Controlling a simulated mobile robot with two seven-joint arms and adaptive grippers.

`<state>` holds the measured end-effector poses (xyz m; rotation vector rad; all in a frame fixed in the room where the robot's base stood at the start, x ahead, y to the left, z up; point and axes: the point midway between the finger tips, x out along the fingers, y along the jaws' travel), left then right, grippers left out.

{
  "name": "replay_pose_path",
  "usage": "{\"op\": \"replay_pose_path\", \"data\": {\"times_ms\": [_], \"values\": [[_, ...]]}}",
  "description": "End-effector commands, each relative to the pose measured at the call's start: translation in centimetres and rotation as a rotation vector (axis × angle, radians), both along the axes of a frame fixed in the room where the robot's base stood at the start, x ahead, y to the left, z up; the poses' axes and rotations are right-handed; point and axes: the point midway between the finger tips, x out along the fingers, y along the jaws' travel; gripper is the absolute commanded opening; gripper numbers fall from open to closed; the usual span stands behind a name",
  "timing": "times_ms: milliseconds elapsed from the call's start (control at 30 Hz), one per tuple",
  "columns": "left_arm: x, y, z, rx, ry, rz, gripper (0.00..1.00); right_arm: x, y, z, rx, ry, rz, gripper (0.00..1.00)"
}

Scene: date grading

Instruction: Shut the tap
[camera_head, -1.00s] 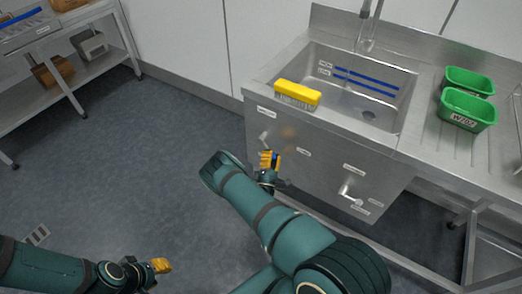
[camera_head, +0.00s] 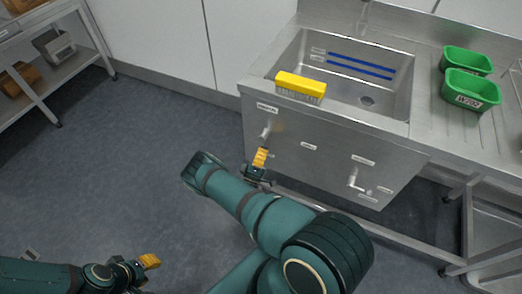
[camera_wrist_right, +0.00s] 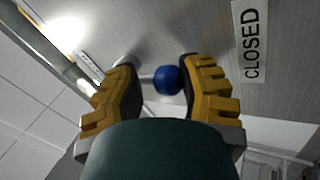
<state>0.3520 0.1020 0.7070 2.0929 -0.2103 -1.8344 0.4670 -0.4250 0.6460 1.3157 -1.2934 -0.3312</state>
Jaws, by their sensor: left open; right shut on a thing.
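The tap's lever with a blue knob (camera_wrist_right: 168,80) shows in the right wrist view, between the two yellow fingers of my right gripper (camera_wrist_right: 163,84). The knob sits against the right-hand finger, and my right gripper is shut on it. In the head view my right gripper (camera_head: 260,160) is at the sink's front panel, just below a metal lever (camera_head: 265,131); the blue knob is hidden there. A "CLOSED" label (camera_wrist_right: 251,42) is on the panel to the right of the knob in the wrist view. My left gripper (camera_head: 149,262) is open and empty, low at left above the floor.
The steel sink (camera_head: 338,110) has a yellow brush (camera_head: 301,86) on its front rim. A second lever (camera_head: 356,181) sticks out of the front panel at right. Green tubs (camera_head: 470,92) stand on the drainboard. A shelf rack (camera_head: 75,72) is at upper left; floor between is clear.

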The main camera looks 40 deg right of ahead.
Motion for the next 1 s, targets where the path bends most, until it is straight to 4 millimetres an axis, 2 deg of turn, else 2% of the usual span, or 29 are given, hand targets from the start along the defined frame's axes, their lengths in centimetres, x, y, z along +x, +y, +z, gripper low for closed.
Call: {"op": "replay_pose_path", "data": {"times_ms": [533,567,600,633,1000], "values": [[0.00,0.00,-0.01,0.000,0.000,0.000,0.34,0.47,-0.32,0.30,0.012,-0.030,0.009,0.00],[0.00,0.00,-0.01,0.000,0.000,0.000,0.34,0.48,-0.30,0.31,0.012,-0.030,0.009,0.50],[0.00,0.01,-0.01,0.000,0.000,0.000,0.34,0.47,-0.30,0.32,0.012,-0.030,0.009,0.64],[-0.01,0.00,-0.01,0.000,0.000,0.000,0.34,0.44,-0.28,0.31,0.011,-0.030,0.008,0.69],[0.00,-0.01,-0.02,0.000,0.000,0.000,0.34,0.12,-0.14,0.09,0.011,-0.024,0.004,0.69]]}}
